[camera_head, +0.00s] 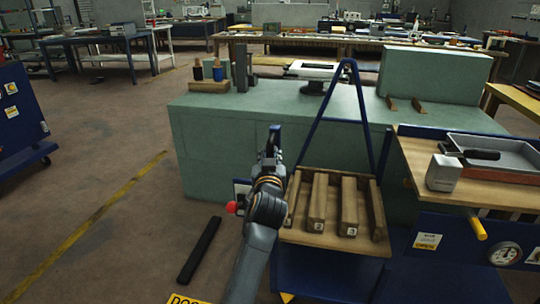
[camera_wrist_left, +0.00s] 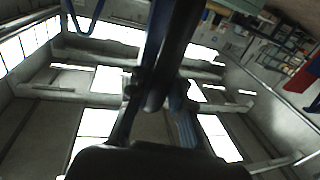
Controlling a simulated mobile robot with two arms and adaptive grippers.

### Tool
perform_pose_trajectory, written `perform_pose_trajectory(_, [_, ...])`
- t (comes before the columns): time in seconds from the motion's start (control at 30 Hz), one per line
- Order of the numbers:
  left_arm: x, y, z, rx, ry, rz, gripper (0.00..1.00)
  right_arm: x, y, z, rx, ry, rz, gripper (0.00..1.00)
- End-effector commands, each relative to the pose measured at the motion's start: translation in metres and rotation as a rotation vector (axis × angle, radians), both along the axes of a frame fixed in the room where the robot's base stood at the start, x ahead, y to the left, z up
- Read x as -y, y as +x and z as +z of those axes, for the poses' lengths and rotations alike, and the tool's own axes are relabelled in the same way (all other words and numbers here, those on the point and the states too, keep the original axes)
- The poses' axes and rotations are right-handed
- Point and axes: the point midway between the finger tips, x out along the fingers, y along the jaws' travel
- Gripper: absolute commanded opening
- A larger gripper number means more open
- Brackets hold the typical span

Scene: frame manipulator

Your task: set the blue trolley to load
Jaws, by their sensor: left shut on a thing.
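The blue trolley (camera_head: 325,272) stands in front of the green block, with a blue A-shaped frame (camera_head: 322,107) rising from it. Its wooden top (camera_head: 330,238) carries several numbered wooden bars (camera_head: 348,205). My left gripper (camera_head: 273,143) is raised at the trolley's left side, left of the A-shaped frame. It is shut on a narrow dark blue bar, which also shows in the left wrist view (camera_wrist_left: 160,60). Where this bar joins the trolley is hidden by my arm. A red knob (camera_head: 231,207) shows just left of my arm. My right gripper is out of view.
A wooden-topped blue cart (camera_head: 420,185) with a grey tray (camera_head: 500,155) stands close on the right. The green block (camera_head: 200,130) is behind. A black bar (camera_head: 200,250) lies on the floor at left. The floor beyond it is clear up to a blue cabinet (camera_head: 18,125).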

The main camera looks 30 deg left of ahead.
Motion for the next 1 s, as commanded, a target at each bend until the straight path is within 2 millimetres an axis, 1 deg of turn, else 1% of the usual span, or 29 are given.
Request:
perform_pose_trajectory(0.03, [0.002,0.000,-0.006,-0.011,-0.005,-0.003,0.00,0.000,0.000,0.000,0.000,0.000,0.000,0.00])
perform_pose_trajectory(0.2, [0.003,0.000,-0.006,-0.011,-0.006,-0.006,0.00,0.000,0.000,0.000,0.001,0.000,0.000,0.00])
perform_pose_trajectory(0.23, [0.004,0.000,-0.006,-0.011,-0.006,-0.006,0.22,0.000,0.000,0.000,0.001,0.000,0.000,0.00])
perform_pose_trajectory(0.27, [0.004,0.000,-0.006,-0.011,-0.006,-0.007,0.28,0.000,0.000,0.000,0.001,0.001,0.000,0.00])
perform_pose_trajectory(0.3, [0.004,0.000,-0.006,-0.010,-0.006,-0.007,0.36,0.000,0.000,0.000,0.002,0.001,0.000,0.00])
perform_pose_trajectory(0.33, [0.004,0.000,-0.006,-0.010,-0.006,-0.007,0.42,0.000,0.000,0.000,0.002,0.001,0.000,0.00])
perform_pose_trajectory(0.67, [0.003,0.000,0.000,-0.003,-0.004,-0.005,0.42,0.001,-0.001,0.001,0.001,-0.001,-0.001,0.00])
perform_pose_trajectory(0.77, [0.002,0.001,0.010,-0.001,-0.004,-0.004,0.42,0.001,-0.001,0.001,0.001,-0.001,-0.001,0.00])
perform_pose_trajectory(1.0, [0.003,0.000,0.057,0.001,-0.004,-0.006,0.42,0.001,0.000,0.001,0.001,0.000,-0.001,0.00])
